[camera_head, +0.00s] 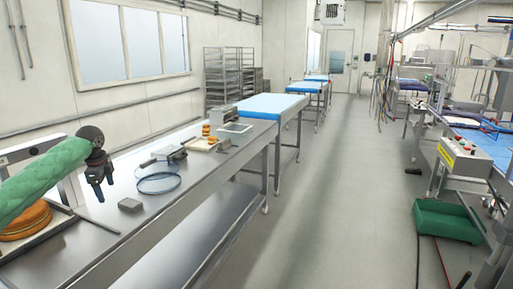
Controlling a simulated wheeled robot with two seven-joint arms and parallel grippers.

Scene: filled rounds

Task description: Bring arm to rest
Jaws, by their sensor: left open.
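My left arm comes in from the left in a green sleeve. My left gripper (104,191) is dark, points downward and is open, with nothing seen between its fingers. It hangs above the near part of the steel table (190,215), apart from the things on it. My right gripper does not show in the head view.
Orange rounds (27,221) sit in a tray at the near left, partly behind my arm.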

